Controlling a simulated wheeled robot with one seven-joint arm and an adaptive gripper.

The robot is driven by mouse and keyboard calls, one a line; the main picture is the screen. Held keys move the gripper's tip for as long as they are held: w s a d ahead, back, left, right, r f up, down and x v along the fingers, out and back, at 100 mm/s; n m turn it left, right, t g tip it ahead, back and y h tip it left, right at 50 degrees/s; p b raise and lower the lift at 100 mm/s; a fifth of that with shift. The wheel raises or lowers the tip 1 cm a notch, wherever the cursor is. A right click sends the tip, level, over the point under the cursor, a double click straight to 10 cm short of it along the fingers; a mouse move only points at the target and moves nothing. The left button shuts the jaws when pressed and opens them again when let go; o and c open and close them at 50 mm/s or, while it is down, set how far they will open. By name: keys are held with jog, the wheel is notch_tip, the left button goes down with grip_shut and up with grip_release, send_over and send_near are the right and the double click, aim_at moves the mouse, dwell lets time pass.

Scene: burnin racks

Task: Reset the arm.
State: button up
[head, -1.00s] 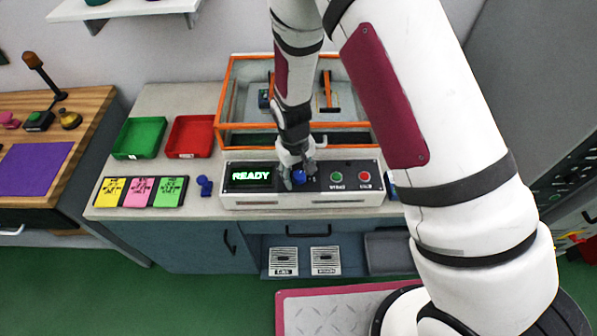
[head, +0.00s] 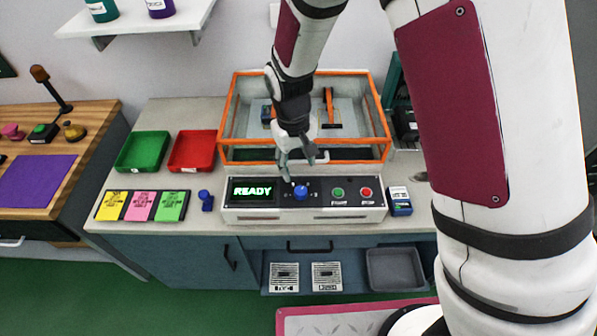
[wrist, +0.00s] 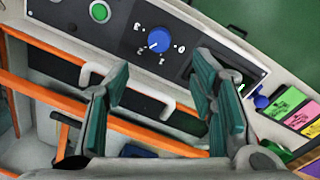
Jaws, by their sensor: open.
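My arm reaches down from the top of the head view. My gripper (head: 299,168) is open and empty, above the back edge of the control panel (head: 362,213). In the wrist view the two green-padded fingers (wrist: 163,100) stand apart with nothing between them. The blue knob (head: 301,192) on the panel is clear of the fingers. It also shows beyond the fingertips in the wrist view (wrist: 159,40), with number marks around it. The panel's display (head: 253,190) reads READY.
Behind the panel stands an orange-framed clear enclosure (head: 378,115). Green (head: 143,151) and red (head: 193,151) trays, coloured cards (head: 141,206) and a small blue object (head: 206,200) lie to the left. A blue device (head: 400,207) stands right of the panel. A shelf (head: 137,22) hangs upper left.

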jog(key=shift+r, duration=0.35)
jog(key=shift+r, duration=0.1)
jog(key=s+d+r+m+t+y+b, duration=0.1)
jog(key=d+r, duration=0.3)
jog(key=r, duration=0.4)
jog(key=s+d+r+m+t+b, duration=0.1)
jog(key=d+r, duration=0.3)
jog(key=r, duration=0.4)
jog(key=s+d+r+m+t, duration=0.1)
jog(key=s+d+r, duration=0.3)
jog(key=s, duration=0.3)
jog(key=s+d+r+m+t+b, duration=0.1)
jog(key=s+d+r+t, duration=0.1)
jog(key=s+d+r, duration=0.3)
jog(key=shift+s+m, duration=0.4)
jog(key=shift+s, duration=0.6)
jog(key=shift+r, duration=0.15)
